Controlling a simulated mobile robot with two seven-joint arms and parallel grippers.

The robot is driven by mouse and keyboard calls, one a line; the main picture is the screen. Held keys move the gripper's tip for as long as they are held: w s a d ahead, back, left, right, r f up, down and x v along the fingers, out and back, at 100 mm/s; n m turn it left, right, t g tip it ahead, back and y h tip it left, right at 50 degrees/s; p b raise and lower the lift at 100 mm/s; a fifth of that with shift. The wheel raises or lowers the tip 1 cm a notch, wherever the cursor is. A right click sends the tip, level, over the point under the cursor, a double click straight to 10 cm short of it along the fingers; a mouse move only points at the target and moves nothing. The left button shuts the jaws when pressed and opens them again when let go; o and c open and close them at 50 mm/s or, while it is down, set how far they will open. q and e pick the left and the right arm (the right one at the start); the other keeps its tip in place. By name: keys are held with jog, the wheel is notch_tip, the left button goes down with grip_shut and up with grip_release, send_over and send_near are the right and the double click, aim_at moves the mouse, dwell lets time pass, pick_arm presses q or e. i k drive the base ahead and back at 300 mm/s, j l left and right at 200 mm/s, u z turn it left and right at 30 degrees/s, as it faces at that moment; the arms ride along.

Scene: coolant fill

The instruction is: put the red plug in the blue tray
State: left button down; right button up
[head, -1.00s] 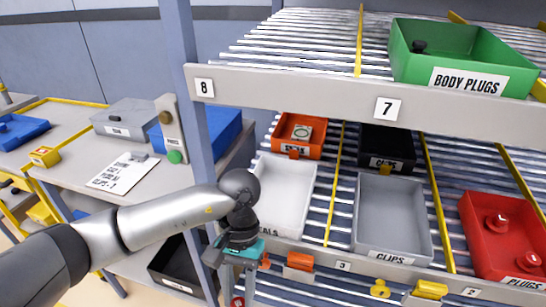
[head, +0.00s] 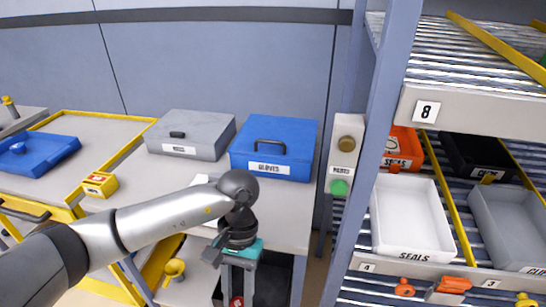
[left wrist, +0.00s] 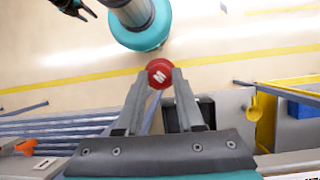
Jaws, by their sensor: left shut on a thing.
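My left gripper (head: 237,294) hangs low in the middle of the head view, pointing down. It is shut on the red plug (left wrist: 160,73), a round red cap with a white mark, between the fingertips in the left wrist view. In the head view only a bit of the red plug (head: 237,301) shows at the bottom edge. The blue tray (head: 62,150) lies on the yellow-edged table at the far left, with a blue knob-like part in it. The gripper is well to the right of it. A dark gripper, seemingly my right (left wrist: 84,10), is cut off at the wrist view's top left.
A grey case (head: 190,135) and a blue case labelled gloves (head: 273,148) stand on the bench. A small yellow box (head: 100,184) sits near the yellow edge. The rack post (head: 372,150) and the white seals bin (head: 412,215) are on the right.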

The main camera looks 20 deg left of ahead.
aim_at(31, 152)
jog(key=j, duration=0.75)
jog(key=j+z, duration=0.1)
jog(key=j, duration=0.6)
jog(key=k+j, duration=0.15)
jog(key=j, duration=0.6)
jog(key=j+z, duration=0.1)
jog(key=j, duration=0.65)
jog(key=k+j+z, duration=0.1)
jog(key=j, duration=0.6)
